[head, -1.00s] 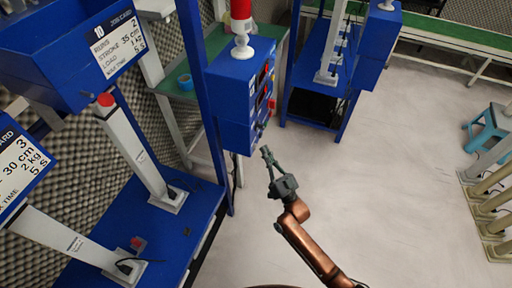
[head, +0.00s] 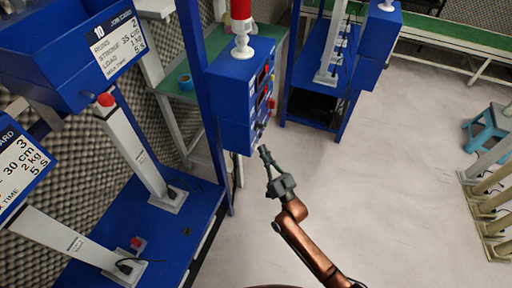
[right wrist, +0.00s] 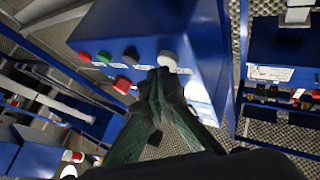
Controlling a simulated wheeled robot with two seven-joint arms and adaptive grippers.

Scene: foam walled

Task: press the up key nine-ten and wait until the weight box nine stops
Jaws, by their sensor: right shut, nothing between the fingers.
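The blue control box (head: 236,100) hangs on a blue post in the head view, its key face turned right and seen edge-on. In the right wrist view its panel (right wrist: 125,30) shows red, green, black and grey-white round keys. My right gripper (head: 264,150) is shut and empty, with its tips beside the lower part of the panel. In the right wrist view the tips (right wrist: 162,75) are at or just below the grey-white key (right wrist: 167,59); I cannot tell whether they touch. The label 10 box (head: 75,55) is at upper left. A box at the left edge (head: 12,175) has its number cut off.
A blue bench (head: 190,235) with white columns stands at lower left. Another blue rack (head: 318,110) stands behind the control box. A blue stool (head: 487,130) is at right. The grey floor (head: 400,180) between them is clear.

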